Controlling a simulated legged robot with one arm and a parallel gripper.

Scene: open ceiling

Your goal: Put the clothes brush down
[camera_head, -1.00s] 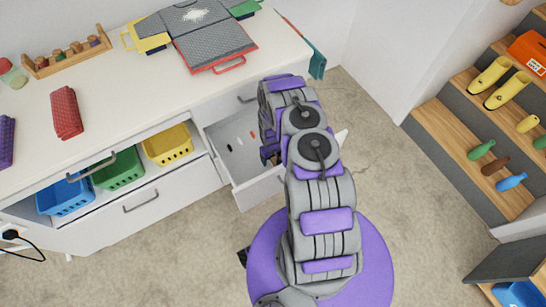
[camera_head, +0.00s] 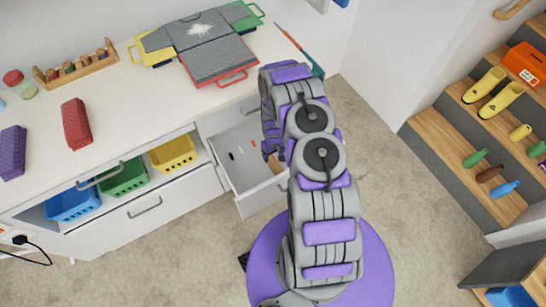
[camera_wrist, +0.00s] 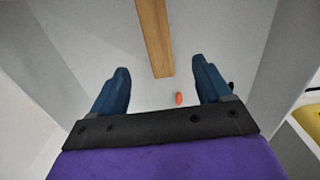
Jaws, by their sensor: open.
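A long wooden piece, which looks like the clothes brush (camera_wrist: 154,40), lies in the open drawer (camera_head: 228,152). In the wrist view it runs from the top edge down to a square end between and beyond my fingertips. Part of it also shows in the head view (camera_head: 276,164), beside my arm. My gripper (camera_wrist: 163,72) is open, its two blue fingers apart with nothing gripped between them. It points down into the drawer. In the head view my arm hides most of the gripper and the drawer's right part.
A small orange item (camera_wrist: 179,98) and a few other small things lie on the drawer floor. The white counter (camera_head: 110,85) above holds a red box (camera_head: 76,124) and a spice rack (camera_head: 76,64). Steps (camera_head: 470,150) with boots and bottles stand at the right.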

